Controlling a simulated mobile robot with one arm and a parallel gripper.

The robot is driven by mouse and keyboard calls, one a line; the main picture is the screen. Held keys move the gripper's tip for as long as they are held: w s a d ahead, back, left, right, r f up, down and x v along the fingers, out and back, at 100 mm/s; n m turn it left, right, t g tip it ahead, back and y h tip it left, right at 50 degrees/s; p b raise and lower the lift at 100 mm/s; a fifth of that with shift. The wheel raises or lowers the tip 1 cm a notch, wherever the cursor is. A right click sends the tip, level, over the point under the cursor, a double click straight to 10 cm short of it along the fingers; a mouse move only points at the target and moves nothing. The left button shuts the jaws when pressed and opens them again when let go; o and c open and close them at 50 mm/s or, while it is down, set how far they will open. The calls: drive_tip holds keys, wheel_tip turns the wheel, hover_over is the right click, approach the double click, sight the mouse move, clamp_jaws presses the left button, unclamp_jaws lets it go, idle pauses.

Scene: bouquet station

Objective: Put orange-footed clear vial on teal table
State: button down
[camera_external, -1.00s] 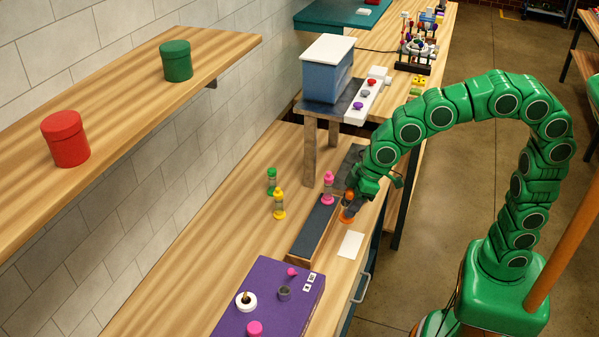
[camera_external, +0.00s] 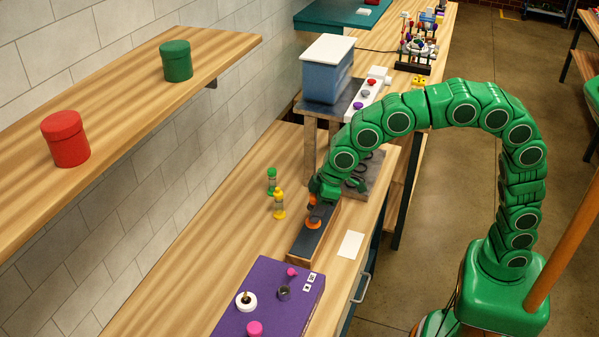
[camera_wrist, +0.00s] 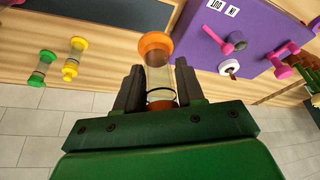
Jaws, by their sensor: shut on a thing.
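The orange-footed clear vial (camera_wrist: 158,78) is between the two dark fingers of my gripper (camera_wrist: 160,85) in the wrist view. Its orange foot (camera_wrist: 155,44) points away from the palm, and its other end is orange too. In the external view my gripper (camera_external: 318,208) is over the dark-topped tray (camera_external: 308,238), with the orange foot (camera_external: 314,223) just below it. I cannot tell whether the foot touches the tray. The teal table (camera_external: 345,14) is at the far back.
A green vial (camera_external: 271,181) and a yellow vial (camera_external: 279,204) stand left of the tray. A purple panel (camera_external: 275,296) with knobs lies in front. A blue bin (camera_external: 328,75) on a raised stand is behind. A white card (camera_external: 350,244) lies right of the tray.

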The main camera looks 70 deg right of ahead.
drive_tip(key=shift+w+a+f, duration=1.45)
drive_tip(key=shift+w+f, duration=0.85)
drive_tip(key=shift+w, duration=1.2)
drive_tip(key=shift+w+a+f, duration=1.45)
drive_tip(key=shift+w+f, duration=0.8)
drive_tip(key=shift+w, duration=1.25)
drive_tip(key=shift+w+a+f, duration=1.45)
drive_tip(key=shift+w+f, duration=0.85)
drive_tip(key=shift+w, duration=1.2)
drive_tip(key=shift+f, duration=1.55)
drive_tip(key=shift+f, duration=0.1)
drive_tip(key=c, duration=0.7)
unclamp_jaws()
